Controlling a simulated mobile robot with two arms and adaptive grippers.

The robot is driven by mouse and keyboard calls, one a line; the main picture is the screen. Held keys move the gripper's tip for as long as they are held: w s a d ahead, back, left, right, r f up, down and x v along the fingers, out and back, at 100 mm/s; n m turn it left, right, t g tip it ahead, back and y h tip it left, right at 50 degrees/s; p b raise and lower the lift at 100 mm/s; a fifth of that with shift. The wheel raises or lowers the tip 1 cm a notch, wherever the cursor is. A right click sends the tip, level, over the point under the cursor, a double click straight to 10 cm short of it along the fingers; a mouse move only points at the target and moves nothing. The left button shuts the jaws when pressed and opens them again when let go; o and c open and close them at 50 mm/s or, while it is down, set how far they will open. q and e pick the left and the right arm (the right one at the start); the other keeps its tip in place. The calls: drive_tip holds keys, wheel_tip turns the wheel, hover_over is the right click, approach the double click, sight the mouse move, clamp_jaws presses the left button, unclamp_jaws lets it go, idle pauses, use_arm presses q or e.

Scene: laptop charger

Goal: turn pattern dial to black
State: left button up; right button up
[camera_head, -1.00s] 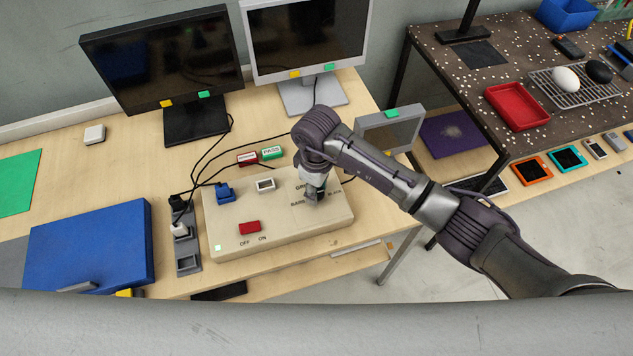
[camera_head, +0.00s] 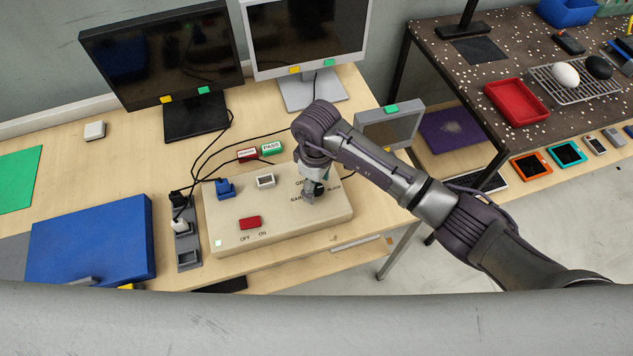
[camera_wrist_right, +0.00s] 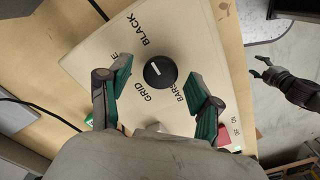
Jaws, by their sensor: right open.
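The pattern dial (camera_wrist_right: 160,72) is a round black knob with a white mark, on a beige control box (camera_head: 240,210). In the right wrist view the labels BLACK, GRID and BARS stand around it. The mark slants toward the upper left; I cannot tell exactly which label it meets. My right gripper (camera_wrist_right: 159,71) is open, its green-padded fingers on either side of the dial with gaps visible. In the head view the right gripper (camera_head: 312,192) points down over the box and hides the dial. My left gripper (camera_wrist_right: 261,67) shows small, apart from the box, its fingers spread.
The box also carries a red switch (camera_head: 250,222), a blue plug (camera_head: 225,188) and a white-framed switch (camera_head: 265,181). Two monitors (camera_head: 165,60) (camera_head: 305,40) stand behind. Black cables run across the table.

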sight(316, 187)
wheel_tip(316, 187, up, 7)
drive_tip(key=shift+r, duration=0.2)
idle(0.6)
